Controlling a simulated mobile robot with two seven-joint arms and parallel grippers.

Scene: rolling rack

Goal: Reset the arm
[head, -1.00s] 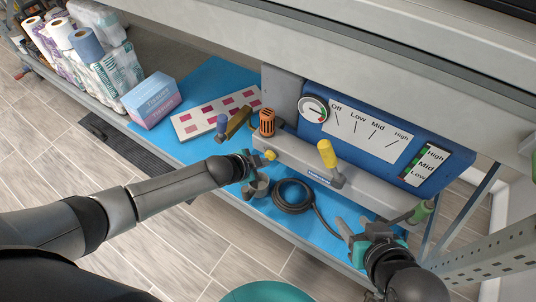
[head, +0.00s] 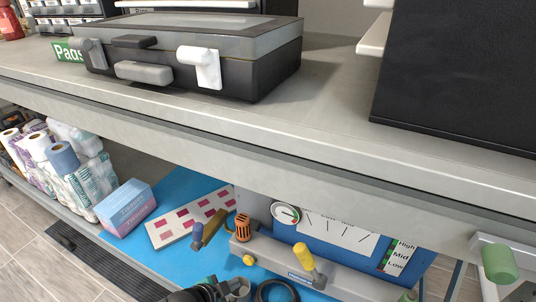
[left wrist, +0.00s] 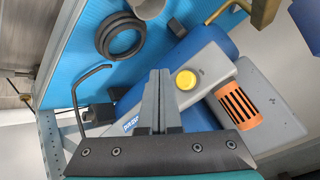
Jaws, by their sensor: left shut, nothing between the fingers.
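My left gripper (head: 218,290) is at the bottom edge of the head view, mostly cut off. In the left wrist view its two grey fingers (left wrist: 160,88) are together with nothing between them. They are in front of the grey and blue device (left wrist: 206,58), close beside its round yellow knob (left wrist: 186,79) in the picture. I cannot tell whether they touch it. The device also shows in the head view (head: 345,262), with a dial, a yellow-handled lever (head: 304,257) and an orange knob (head: 243,227). My right gripper is out of view.
The grey worktop (head: 330,140) is above the lower shelf and carries a black case (head: 265,75) and a large black box (head: 460,70). A tissue box (head: 125,207) and paper rolls (head: 62,158) stand at left. A coiled black hose (left wrist: 120,38) lies on the blue mat (head: 185,262).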

